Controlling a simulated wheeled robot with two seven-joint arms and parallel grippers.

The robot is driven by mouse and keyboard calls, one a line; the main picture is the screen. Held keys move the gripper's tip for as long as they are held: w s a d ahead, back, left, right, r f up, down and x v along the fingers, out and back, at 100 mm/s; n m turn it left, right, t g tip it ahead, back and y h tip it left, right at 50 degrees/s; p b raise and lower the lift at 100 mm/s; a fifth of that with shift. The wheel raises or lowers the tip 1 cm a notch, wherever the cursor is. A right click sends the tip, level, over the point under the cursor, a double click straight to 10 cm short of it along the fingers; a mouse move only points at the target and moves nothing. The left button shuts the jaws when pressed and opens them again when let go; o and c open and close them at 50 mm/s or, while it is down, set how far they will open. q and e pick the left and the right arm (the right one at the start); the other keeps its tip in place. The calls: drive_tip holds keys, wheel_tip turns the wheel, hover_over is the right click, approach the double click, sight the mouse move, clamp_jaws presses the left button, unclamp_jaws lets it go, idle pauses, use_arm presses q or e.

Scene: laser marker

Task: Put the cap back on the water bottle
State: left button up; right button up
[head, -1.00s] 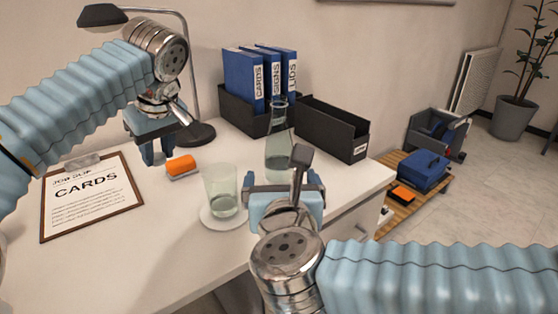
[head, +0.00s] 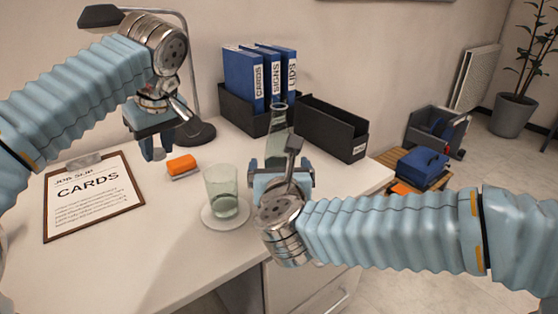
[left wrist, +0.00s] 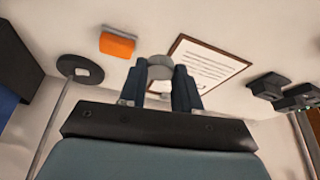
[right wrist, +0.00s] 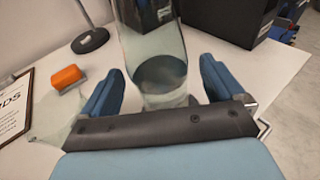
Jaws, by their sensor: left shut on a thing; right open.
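The clear greenish water bottle (head: 276,145) stands upright on the desk in front of the binders, with no cap visible on its neck. My right gripper (head: 281,178) is open at the near side of the bottle. In the right wrist view the bottle (right wrist: 152,45) stands between and just beyond its spread fingers (right wrist: 160,85); I cannot tell whether they touch it. My left gripper (head: 156,153) is raised above the desk at the left. In the left wrist view it is shut on a small grey round cap (left wrist: 160,66).
A glass (head: 222,190) stands on a white saucer (head: 208,222) left of my right gripper. An orange block (head: 182,165), a clipboard (head: 95,205) and a lamp (head: 194,133) are at the left. A black open box (head: 338,135) stands behind the bottle at the right.

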drive_tip(key=shift+x, duration=0.9)
drive_tip(key=shift+r, duration=0.1)
drive_tip(key=c, duration=1.5)
drive_tip(key=shift+r, duration=0.15)
